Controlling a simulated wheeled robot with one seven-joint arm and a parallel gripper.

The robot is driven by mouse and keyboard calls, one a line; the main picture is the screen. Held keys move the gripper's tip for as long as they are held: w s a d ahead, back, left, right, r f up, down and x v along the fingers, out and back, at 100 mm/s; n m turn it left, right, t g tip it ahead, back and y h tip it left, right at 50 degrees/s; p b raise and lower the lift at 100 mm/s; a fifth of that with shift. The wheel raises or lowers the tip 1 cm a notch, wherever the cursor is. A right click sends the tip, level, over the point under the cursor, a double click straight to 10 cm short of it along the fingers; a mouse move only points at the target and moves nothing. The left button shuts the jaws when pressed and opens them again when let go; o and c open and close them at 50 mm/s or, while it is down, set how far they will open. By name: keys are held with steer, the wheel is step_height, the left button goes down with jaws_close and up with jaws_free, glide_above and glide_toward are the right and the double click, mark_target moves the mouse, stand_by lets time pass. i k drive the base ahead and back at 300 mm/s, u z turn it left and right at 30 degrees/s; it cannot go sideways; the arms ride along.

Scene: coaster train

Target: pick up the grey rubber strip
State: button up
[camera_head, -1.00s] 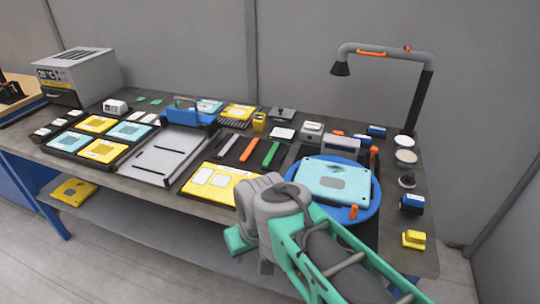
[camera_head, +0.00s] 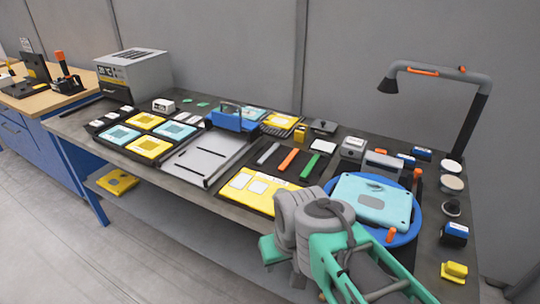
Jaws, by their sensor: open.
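The grey rubber strip (camera_head: 268,153) lies flat on the dark mat on the workbench, at the left of a row of three strips. An orange strip (camera_head: 288,159) and a green strip (camera_head: 310,166) lie to its right, apart from it. Nothing covers the grey strip. My arm, green and grey, is folded at the lower middle, in front of the bench and to the right of the strip in the picture. The gripper fingers cannot be made out; only arm links show, well apart from the strip.
A yellow panel (camera_head: 257,186) lies in front of the strips. A grey tray (camera_head: 205,157) with a blue block (camera_head: 233,119) is to the left. A blue round plate (camera_head: 412,226) bearing a teal plate (camera_head: 372,200) is right. A lamp (camera_head: 480,110) rises at the back right.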

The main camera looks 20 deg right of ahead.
mark_target(263, 160)
steer(key=u, duration=0.5)
steer(key=i, duration=0.7)
steer(key=u, duration=0.75)
steer(key=i, duration=1.2)
steer(key=z, duration=0.15)
